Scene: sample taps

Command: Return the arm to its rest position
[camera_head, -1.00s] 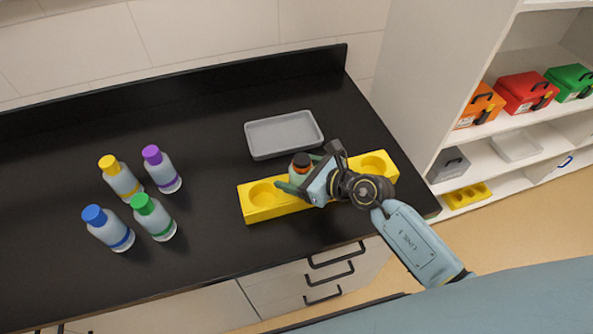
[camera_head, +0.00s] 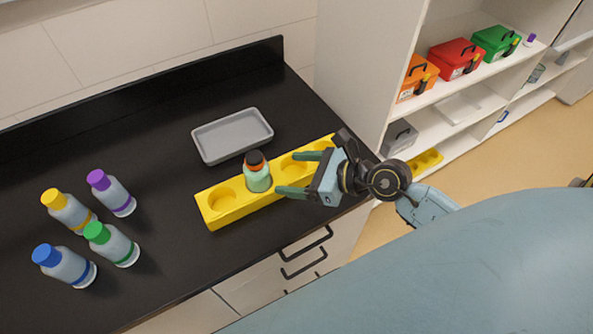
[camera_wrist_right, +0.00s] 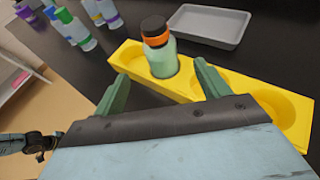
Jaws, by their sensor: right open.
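My right gripper (camera_head: 291,174) is open and empty, just right of a green bottle with an orange and black cap (camera_head: 257,176). The bottle stands upright in a hollow of the yellow rack (camera_head: 232,208). In the right wrist view the bottle (camera_wrist_right: 162,55) stands ahead of the two spread fingers of the right gripper (camera_wrist_right: 160,85), apart from them. The rack (camera_wrist_right: 187,85) shows there too, with an empty round hollow on the right. My left gripper is not visible in the head view.
Bottles with yellow (camera_head: 69,210), purple (camera_head: 112,193), green (camera_head: 112,244) and blue (camera_head: 65,265) caps stand on the black counter (camera_head: 150,165). A grey tray (camera_head: 233,136) lies behind the rack. Shelves at right hold orange (camera_head: 416,79), red (camera_head: 455,60) and green (camera_head: 496,43) boxes.

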